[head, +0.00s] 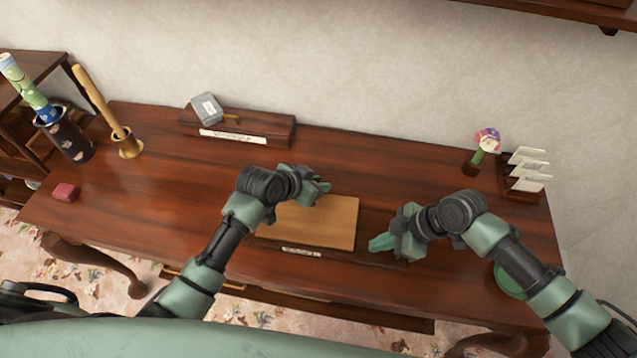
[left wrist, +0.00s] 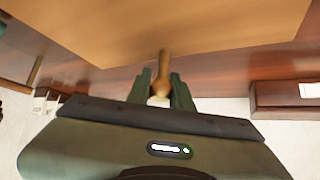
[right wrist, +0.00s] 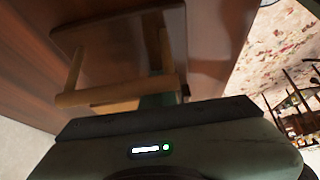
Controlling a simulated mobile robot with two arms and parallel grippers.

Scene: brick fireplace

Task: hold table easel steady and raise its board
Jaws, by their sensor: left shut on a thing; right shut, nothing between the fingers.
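The table easel's tan board (head: 315,222) lies low over the desk in the head view, and it fills the top of the left wrist view (left wrist: 170,25). My left gripper (head: 322,188) is at the board's far edge. In the left wrist view its fingers (left wrist: 161,88) are shut on a small wooden peg (left wrist: 162,68). My right gripper (head: 376,244) is just right of the board's near right corner. The right wrist view shows a pale wooden frame (right wrist: 115,95) with a crossbar in front of the fingers (right wrist: 160,101), which are shut and partly hidden. Whether they touch the frame, I cannot tell.
The desk (head: 180,185) is mostly clear on the left. A dark holder with a grey object (head: 205,107) stands at the back. A brass cup (head: 127,146), red block (head: 66,191), flower (head: 487,141) and letter rack (head: 524,180) stand near the ends. A green round thing (head: 508,281) is at right.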

